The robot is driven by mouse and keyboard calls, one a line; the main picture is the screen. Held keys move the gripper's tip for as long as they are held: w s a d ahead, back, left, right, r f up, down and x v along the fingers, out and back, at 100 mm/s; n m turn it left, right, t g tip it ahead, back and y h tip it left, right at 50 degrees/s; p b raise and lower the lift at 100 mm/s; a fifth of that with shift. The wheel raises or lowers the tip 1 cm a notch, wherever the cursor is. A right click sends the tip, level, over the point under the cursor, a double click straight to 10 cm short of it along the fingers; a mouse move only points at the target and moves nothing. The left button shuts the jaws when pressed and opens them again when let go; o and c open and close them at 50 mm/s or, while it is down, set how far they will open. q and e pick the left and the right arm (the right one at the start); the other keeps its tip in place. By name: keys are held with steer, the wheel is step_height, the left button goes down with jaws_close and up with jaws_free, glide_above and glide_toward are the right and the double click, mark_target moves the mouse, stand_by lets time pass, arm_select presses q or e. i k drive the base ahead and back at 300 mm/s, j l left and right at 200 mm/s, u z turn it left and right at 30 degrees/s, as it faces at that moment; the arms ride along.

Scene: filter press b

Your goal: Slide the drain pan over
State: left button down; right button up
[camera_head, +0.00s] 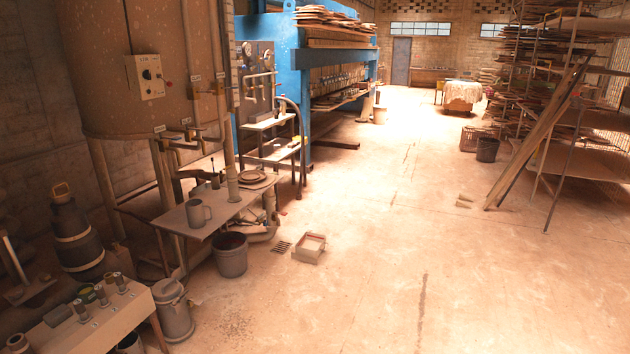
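A shallow, square, light-coloured pan (310,246) sits on the floor right of the bench, and I take it to be the drain pan. It is open at the top and its inside looks reddish brown. A dark floor grate (281,247) lies just left of the pan, and the pan does not cover it. Neither of my grippers shows in this view.
A grey bucket (230,256) stands left of the grate, below a bench (222,214) holding a mug (198,214). A lidded can (174,311) and small table (95,328) are at lower left. The floor right of the pan is clear.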

mark_target(308, 248)
steer(key=i, duration=2.2)
